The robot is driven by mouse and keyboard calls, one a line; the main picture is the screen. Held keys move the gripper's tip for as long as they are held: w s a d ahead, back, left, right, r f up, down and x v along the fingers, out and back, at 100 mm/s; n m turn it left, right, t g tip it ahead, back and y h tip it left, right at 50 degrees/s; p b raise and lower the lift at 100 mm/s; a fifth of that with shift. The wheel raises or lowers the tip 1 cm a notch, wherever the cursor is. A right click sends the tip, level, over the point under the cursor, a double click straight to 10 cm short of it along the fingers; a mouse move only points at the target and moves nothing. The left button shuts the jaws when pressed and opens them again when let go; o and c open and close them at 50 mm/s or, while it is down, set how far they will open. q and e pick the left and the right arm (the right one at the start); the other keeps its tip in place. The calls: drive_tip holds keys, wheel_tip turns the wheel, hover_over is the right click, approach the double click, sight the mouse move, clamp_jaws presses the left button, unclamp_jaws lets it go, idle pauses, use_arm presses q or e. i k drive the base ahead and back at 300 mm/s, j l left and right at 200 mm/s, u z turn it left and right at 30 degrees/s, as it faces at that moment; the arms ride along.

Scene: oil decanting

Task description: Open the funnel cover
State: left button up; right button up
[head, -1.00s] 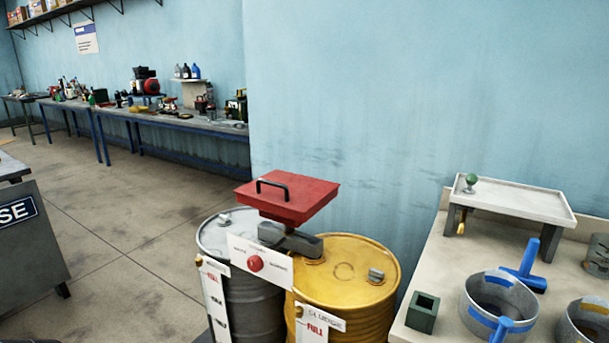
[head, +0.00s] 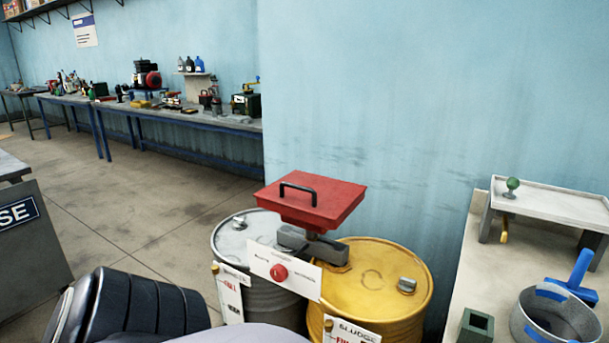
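The funnel cover (head: 322,192) is a red square lid with a black bar handle (head: 298,192) on top. It lies flat and closed over the funnel, above a grey metal piece (head: 312,244) that spans two drums. A grey drum (head: 240,240) stands at the left and a yellow drum (head: 372,285) at the right. A white panel with a red knob (head: 279,272) faces me below the cover. A black and grey arm part of mine shows at the bottom left, apart from the cover. Neither gripper is in view.
A side table (head: 462,268) at the right holds a raised tray (head: 550,200) with a green-knobbed lever, a grey pot (head: 552,318) with blue parts and a small green box (head: 476,326). A workbench (head: 180,114) runs along the back wall. The floor at left is open.

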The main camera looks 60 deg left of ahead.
sight(325, 197)
drive_tip(key=k+j+z, duration=0.15)
drive_tip(key=j, duration=0.2)
drive_tip(key=k+j+z, duration=0.15)
drive_tip(key=j, duration=0.2)
drive_tip(key=k+j, duration=0.1)
drive_tip(key=j, duration=0.25)
drive_tip(key=k+j+z, duration=0.15)
drive_tip(key=j, duration=0.25)
drive_tip(key=k+j, duration=0.15)
drive_tip(key=j, duration=0.2)
drive_tip(key=k+j+z, duration=0.1)
drive_tip(key=j, duration=0.25)
